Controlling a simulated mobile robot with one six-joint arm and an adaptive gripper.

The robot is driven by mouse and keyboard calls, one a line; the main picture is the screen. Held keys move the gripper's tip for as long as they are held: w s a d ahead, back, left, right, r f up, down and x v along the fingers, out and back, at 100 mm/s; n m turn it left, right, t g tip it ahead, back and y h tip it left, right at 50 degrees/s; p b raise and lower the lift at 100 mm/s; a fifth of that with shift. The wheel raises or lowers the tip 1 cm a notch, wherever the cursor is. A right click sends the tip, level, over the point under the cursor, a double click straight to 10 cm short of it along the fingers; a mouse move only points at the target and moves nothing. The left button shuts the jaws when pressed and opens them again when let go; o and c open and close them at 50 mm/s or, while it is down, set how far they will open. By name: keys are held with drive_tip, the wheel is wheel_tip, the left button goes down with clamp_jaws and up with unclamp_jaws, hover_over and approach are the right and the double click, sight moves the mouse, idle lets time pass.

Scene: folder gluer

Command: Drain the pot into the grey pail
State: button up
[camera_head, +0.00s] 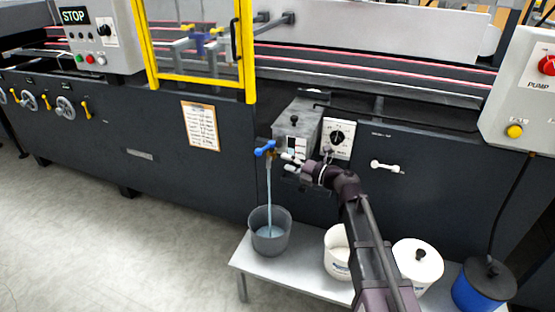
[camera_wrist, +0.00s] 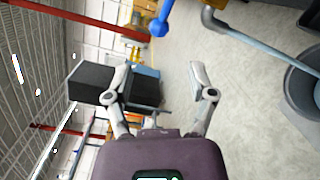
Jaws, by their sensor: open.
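The pot (camera_head: 300,125) is a grey box with a black-knobbed lid, mounted on the machine's dark front. Its tap has a blue handle (camera_head: 265,148), which also shows at the top of the wrist view (camera_wrist: 161,25). A pale blue stream (camera_head: 268,195) runs from the spout down into the grey pail (camera_head: 268,242). The pail stands on the left end of a low bench, with bluish liquid visible inside. In the wrist view, the spout (camera_wrist: 212,20), stream and pail (camera_wrist: 290,92) are at the right. My gripper (camera_head: 286,162) is open and empty, just right of the tap, apart from the handle.
The pale bench (camera_head: 300,287) also holds a white bucket (camera_head: 336,262), a white lidded tub (camera_head: 418,268) and a blue tub with a black lid (camera_head: 485,288). A dial panel (camera_head: 338,140) is right of the pot. A yellow guard frame (camera_head: 200,88) stands at upper left. Floor at left is clear.

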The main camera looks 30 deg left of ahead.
drive_tip(key=shift+d, duration=0.6)
